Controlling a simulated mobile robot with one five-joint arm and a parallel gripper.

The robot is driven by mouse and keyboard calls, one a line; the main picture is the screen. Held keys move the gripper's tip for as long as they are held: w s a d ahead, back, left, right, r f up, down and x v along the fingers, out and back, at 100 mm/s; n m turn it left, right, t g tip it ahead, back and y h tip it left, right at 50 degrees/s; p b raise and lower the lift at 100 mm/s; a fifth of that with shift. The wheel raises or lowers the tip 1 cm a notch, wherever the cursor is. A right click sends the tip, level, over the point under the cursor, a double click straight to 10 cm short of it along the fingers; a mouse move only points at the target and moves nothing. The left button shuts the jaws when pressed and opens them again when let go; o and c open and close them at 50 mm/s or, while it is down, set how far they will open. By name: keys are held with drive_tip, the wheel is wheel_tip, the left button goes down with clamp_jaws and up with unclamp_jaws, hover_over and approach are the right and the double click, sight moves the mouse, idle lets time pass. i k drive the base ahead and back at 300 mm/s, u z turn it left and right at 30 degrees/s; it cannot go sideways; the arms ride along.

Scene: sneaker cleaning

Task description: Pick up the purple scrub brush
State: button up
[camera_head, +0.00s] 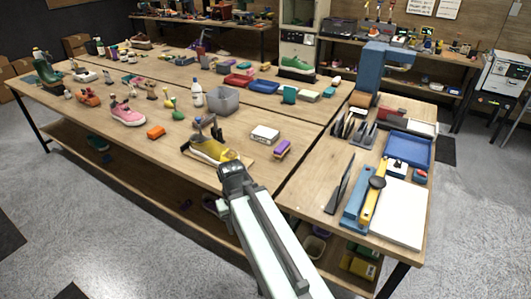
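My arm reaches up from the bottom of the view. My gripper (232,166) is at its dark far end, over the table's front edge, lower and to the left of the brush and apart from it in the picture. The fingers are too small and dark to tell whether they are open.
A white box (265,134) sits just left of and behind the brush. A side table at right holds a blue tray (408,149) and a white pad (399,213). Bare tabletop lies right of the brush.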

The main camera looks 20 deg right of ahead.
sight(281, 150)
drive_tip(key=u, duration=2.45)
drive_tip(key=k, duration=1.05)
drive_tip(key=z, duration=0.75)
drive_tip(key=i, duration=1)
drive_tip(key=z, duration=0.05)
